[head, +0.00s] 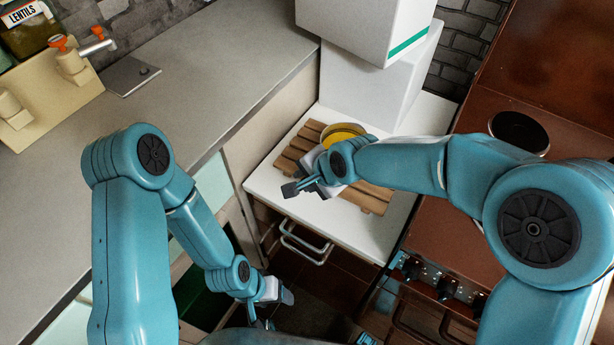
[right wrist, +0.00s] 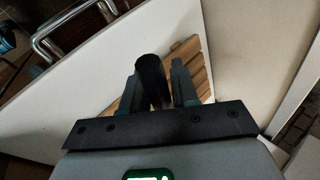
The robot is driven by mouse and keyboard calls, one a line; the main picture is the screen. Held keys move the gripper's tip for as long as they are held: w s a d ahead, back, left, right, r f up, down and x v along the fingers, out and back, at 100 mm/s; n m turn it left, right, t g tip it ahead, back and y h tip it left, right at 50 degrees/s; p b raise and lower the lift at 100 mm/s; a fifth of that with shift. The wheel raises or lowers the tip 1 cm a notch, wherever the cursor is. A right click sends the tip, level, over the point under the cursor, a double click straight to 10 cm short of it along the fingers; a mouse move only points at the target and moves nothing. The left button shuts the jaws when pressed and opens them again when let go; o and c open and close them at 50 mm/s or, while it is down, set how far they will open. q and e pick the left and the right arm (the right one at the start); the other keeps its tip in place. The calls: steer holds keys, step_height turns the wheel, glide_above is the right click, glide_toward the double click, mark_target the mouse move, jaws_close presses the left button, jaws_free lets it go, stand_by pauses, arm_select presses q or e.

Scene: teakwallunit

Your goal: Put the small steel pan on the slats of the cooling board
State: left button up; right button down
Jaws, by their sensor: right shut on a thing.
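The cooling board (head: 291,157) with brown wooden slats lies on the white counter; its slats also show in the right wrist view (right wrist: 191,55). My right gripper (head: 306,187) is over the board. In the right wrist view its fingers (right wrist: 158,90) are shut on a black handle (right wrist: 151,78). My left gripper (head: 271,303) is open and empty, low in front of the cabinets.
A white box-like unit (head: 362,85) stands right behind the board. A brown stove (head: 470,185) with a dark round plate (head: 519,131) is to the right. The grey worktop (head: 200,85) at left is mostly clear. A metal rail handle (head: 303,245) sticks out below the white counter (head: 350,228).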

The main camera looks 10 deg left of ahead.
steer(key=c, duration=0.8)
jaws_free()
steer(key=shift+s+f, duration=0.1)
steer(key=shift+f, duration=0.05)
steer(key=v, duration=1.6)
steer(key=shift+r, duration=0.25)
